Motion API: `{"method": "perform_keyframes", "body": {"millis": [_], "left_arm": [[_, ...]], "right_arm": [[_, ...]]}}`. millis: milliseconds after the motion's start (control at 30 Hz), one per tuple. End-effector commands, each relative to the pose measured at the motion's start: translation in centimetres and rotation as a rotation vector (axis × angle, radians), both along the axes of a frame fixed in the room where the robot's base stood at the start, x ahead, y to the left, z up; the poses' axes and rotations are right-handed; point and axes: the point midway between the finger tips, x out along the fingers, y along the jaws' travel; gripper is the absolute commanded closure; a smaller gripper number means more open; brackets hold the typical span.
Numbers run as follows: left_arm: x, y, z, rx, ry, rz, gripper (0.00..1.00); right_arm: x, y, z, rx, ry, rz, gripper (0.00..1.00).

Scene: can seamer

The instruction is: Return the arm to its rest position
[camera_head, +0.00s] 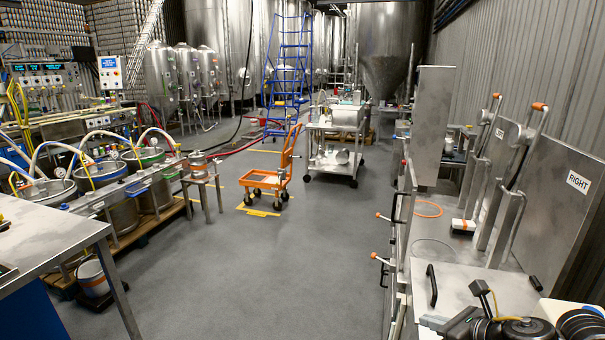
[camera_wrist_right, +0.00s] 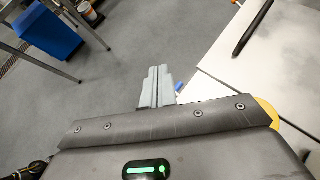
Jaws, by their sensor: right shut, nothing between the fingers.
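My right arm (camera_head: 520,328) comes in low at the bottom right corner of the head view, over the front of the steel machine (camera_head: 468,280). My right gripper (camera_head: 432,322) points left there, near the machine's front edge. In the right wrist view its two grey fingers (camera_wrist_right: 157,86) are together with nothing between them. Below the fingertips in that view is grey floor, with the pale machine top (camera_wrist_right: 225,75) to the right. My left arm and gripper are not in view.
A black handle (camera_head: 432,285) and orange-tipped levers (camera_head: 380,258) stand out from the machine near my right gripper. A steel table (camera_head: 50,240) is at the left. An orange cart (camera_head: 268,180) and a white trolley (camera_head: 335,140) stand farther back. The middle floor is clear.

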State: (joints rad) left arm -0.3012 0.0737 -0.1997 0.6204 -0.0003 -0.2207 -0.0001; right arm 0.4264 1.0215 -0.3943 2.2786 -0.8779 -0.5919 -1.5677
Motion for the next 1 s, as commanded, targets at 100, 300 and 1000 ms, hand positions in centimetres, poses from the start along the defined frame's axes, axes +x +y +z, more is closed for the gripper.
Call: {"method": "perform_keyframes", "body": {"millis": [100, 300, 1000], "left_arm": [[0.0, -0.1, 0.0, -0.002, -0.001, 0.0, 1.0], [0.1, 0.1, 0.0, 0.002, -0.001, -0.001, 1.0], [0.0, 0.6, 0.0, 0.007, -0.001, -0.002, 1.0]], "right_arm": [[-2.0, 4.5, -3.9, 0.485, 0.173, -0.341, 1.0], [-8.3, 5.5, -10.9, 1.263, 0.519, -1.142, 1.0], [-25.9, 4.7, -27.5, -1.671, -0.537, 2.33, 1.0]]}}
